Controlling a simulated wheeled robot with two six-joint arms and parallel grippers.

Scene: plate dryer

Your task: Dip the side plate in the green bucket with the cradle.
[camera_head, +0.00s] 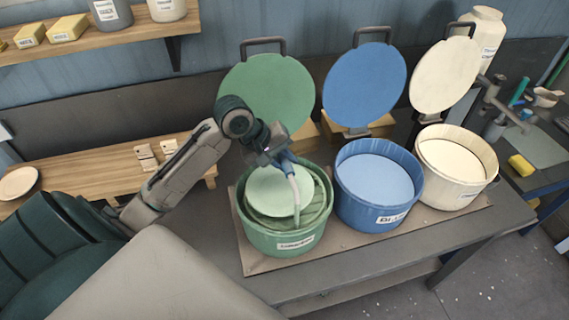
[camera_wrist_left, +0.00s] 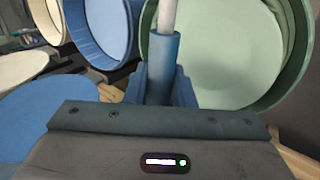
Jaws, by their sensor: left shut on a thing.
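My left gripper (camera_head: 284,161) is above the green bucket (camera_head: 282,242) and shut on the blue handle of the cradle (camera_head: 295,187). The cradle's pale rod runs down into the bucket. A pale green round disc (camera_head: 275,186) lies inside the bucket, with darker green rings below it. I cannot tell whether it is the side plate, coated, or the glaze surface. In the left wrist view the blue handle (camera_wrist_left: 164,65) stands between my fingers, with the green bucket (camera_wrist_left: 305,45) at right. The cradle's lower end is hidden. My right gripper is not in view.
The blue bucket (camera_head: 345,190) and cream bucket (camera_head: 437,192) stand open to the right on the same board. Lids (camera_head: 270,90) stand upright behind the buckets. A pale plate (camera_head: 18,182) lies at the far left on a wooden bench (camera_head: 95,172).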

